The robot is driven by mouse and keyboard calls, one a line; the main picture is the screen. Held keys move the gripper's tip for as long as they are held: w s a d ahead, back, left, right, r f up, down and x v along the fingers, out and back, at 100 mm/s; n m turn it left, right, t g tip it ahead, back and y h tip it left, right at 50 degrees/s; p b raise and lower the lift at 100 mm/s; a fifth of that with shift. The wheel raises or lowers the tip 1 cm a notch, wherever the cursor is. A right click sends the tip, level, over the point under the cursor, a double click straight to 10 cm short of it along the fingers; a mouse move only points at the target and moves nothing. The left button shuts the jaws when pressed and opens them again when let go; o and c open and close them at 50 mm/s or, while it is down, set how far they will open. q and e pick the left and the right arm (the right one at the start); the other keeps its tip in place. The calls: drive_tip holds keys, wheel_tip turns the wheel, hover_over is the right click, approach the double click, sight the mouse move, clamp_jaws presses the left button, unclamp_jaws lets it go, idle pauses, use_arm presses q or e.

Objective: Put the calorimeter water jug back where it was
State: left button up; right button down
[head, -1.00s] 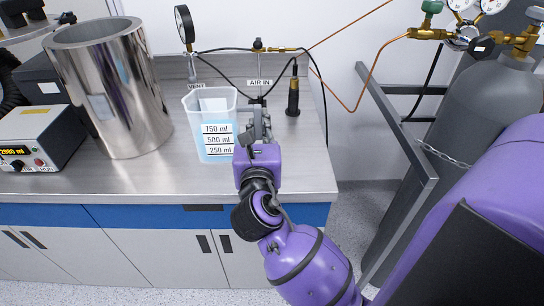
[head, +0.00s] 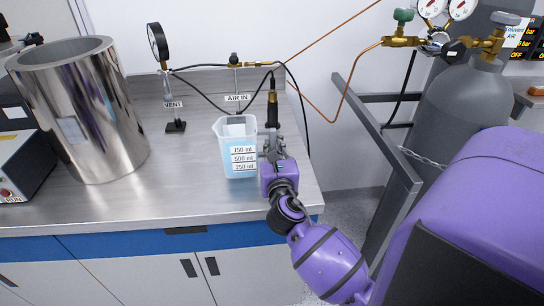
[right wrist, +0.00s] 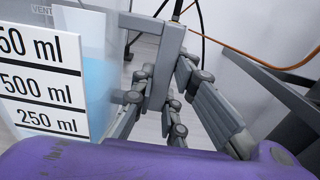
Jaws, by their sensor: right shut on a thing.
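The calorimeter water jug (head: 238,165) is clear plastic with light blue water and a white scale marked 750, 500 and 250 ml. It is upright over the right part of the bench, in front of the AIR IN label. I cannot tell whether its base touches the bench. My right gripper (head: 272,143) is shut on the jug's handle, on the right side of the jug. In the right wrist view the jug (right wrist: 40,85) is at the left, and the grey handle (right wrist: 165,60) stands between my gripper's fingers (right wrist: 160,100). My left gripper is out of view.
A shiny metal cylinder (head: 80,110) stands on the bench (head: 180,195) at the left. A pressure gauge (head: 158,45) stands behind. A black hose fitting (head: 272,105) is close behind the jug. A grey gas bottle (head: 465,110) stands right of the bench. The bench between cylinder and jug is clear.

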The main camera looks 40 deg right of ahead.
wheel_tip(320, 180, down, 3)
drive_tip(key=shift+b, duration=0.3)
drive_tip(key=shift+r, duration=0.1)
drive_tip(key=c, duration=2.1)
unclamp_jaws()
drive_tip(key=shift+f, duration=0.3)
drive_tip(key=o, duration=0.4)
drive_tip(key=shift+c, duration=0.2)
drive_tip(key=shift+r, duration=0.1)
